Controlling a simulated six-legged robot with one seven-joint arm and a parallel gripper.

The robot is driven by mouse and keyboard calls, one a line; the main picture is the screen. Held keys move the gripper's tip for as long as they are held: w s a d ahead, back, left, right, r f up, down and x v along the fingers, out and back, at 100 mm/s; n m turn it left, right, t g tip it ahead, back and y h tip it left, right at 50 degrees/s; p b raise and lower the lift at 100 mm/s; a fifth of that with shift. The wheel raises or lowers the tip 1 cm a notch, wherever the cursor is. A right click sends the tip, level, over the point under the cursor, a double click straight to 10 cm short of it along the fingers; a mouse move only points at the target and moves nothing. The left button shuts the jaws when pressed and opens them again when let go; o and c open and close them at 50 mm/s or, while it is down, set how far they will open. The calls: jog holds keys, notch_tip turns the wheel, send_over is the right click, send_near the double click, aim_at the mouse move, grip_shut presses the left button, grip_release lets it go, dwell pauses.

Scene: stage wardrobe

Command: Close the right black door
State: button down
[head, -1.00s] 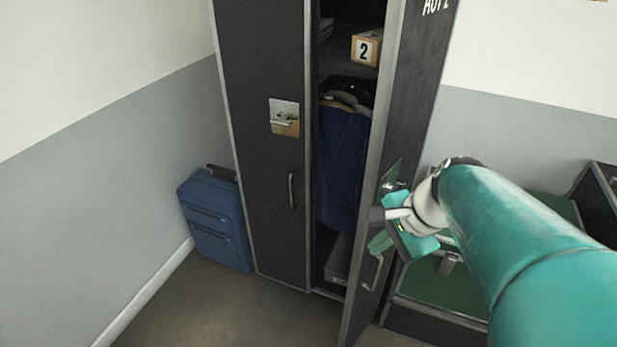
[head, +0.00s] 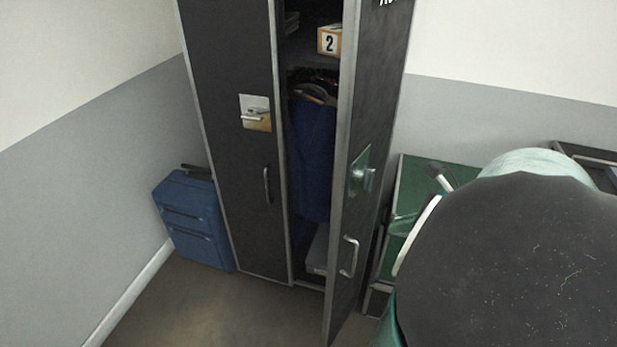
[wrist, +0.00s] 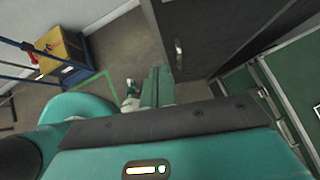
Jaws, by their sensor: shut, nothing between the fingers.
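The right black door (head: 372,110) of the tall wardrobe stands partly open, swung out toward me. Its metal handle (head: 349,256) and a lock plate (head: 360,172) face right. In the wrist view the black door (wrist: 205,25) shows at the top, with its handle (wrist: 178,52). My gripper (wrist: 157,86) is shut and empty, apart from the door and its handle in that view. In the head view my arm hides most of the gripper. The left black door (head: 232,60) is closed.
Inside the wardrobe are a box marked 2 (head: 329,40) and dark blue clothing (head: 312,150). A blue suitcase (head: 195,218) stands at left. Green-topped cases (head: 408,185) stand right of the door. A yellow box (wrist: 62,50) appears in the wrist view. Floor in front is clear.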

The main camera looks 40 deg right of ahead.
aim_at(340, 226)
jog(key=x, duration=0.4)
jog(key=w+r+x, duration=0.1)
jog(key=x, duration=0.6)
jog(key=shift+w+a, duration=0.6)
jog(key=shift+w, duration=0.3)
jog(key=shift+w, duration=0.2)
